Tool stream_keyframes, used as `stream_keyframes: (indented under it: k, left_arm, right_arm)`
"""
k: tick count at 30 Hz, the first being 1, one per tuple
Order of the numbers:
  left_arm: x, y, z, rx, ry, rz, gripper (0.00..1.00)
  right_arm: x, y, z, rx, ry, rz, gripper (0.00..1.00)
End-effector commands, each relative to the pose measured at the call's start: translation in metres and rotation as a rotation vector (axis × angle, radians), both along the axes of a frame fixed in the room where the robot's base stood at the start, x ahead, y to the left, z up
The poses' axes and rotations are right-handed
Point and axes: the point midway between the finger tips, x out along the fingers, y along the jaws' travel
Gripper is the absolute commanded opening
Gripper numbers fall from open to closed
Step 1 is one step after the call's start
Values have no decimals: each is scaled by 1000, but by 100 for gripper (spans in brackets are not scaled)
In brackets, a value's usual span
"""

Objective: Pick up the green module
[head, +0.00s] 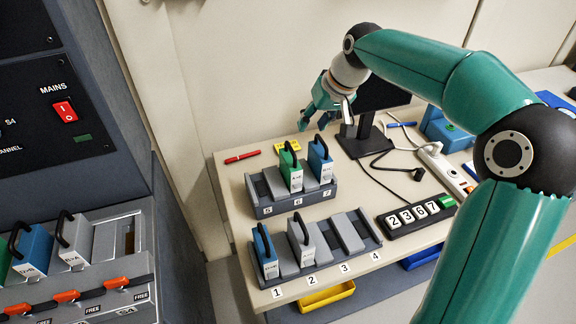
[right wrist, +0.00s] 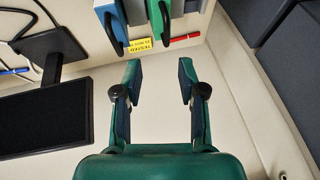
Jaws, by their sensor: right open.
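The green module (head: 291,172) stands upright in slot 6 of the rear rack (head: 265,211), with a black handle on top. Its top and handle also show in the right wrist view (right wrist: 178,18), at the upper edge. A blue module (head: 321,160) stands beside it in slot 7. My right gripper (head: 325,118) is open and empty, above and behind the rear rack. My left gripper is in neither view.
The front rack (head: 318,266) holds a blue module (head: 264,250) and a grey module (head: 300,238); slots 3 and 4 are empty. A monitor (head: 382,95) stands behind, right of the rear rack. A cabinet (head: 75,90) with more modules, one green at the edge, is at left.

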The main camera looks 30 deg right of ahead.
Motion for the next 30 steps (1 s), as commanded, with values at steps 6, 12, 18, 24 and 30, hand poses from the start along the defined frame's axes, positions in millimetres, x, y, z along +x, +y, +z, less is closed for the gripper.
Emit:
stream_keyframes:
  k: [6, 12, 18, 24, 30]
  left_arm:
    - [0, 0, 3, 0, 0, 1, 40]
    - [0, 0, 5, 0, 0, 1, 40]
    - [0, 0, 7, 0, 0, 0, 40]
    - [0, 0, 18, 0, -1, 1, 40]
    - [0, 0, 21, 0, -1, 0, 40]
  right_arm:
    - [27, 13, -45, 2, 6, 21, 40]
    - [42, 18, -72, 1, 3, 25, 40]
    - [48, 20, -81, 1, 2, 26, 40]
    - [61, 21, -102, 1, 6, 26, 40]
    - [70, 23, -122, 1, 3, 26, 40]
